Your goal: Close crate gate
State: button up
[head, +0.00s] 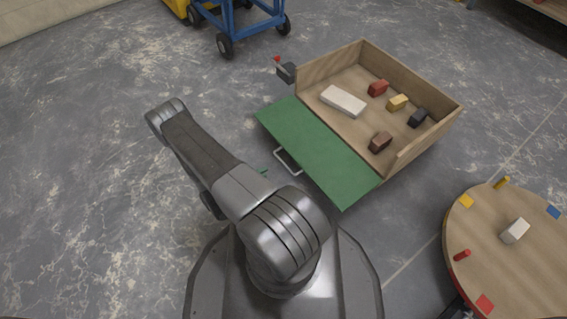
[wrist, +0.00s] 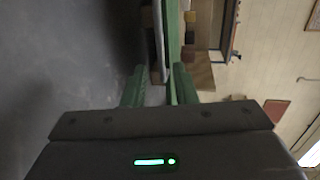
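The wooden crate (head: 430,135) stands on the floor with its green gate (head: 320,155) folded down outward, roughly level. A pale loop handle (head: 287,161) shows at the gate's outer side. In the wrist view the gate (wrist: 174,30) appears edge-on ahead, with the handle (wrist: 158,35) beside it. My gripper (wrist: 158,88) has its two green fingers apart, with nothing seen held between them. The handle lies ahead of the gap, apart from the fingertips as far as I can tell. In the head view my arm hides most of the gripper; a small green part shows left of the handle.
Several blocks, including a long white one (head: 343,100), lie in the crate. A grey latch with a red tip (head: 284,70) is at its left corner. A round wooden table (head: 500,275) stands at right, a blue wheeled cart (head: 245,20) behind. Floor at left is clear.

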aim_at(283, 162)
jog(key=b+x, duration=0.2)
jog(key=x, duration=0.9)
jog(key=shift+b, duration=0.4)
grip_shut()
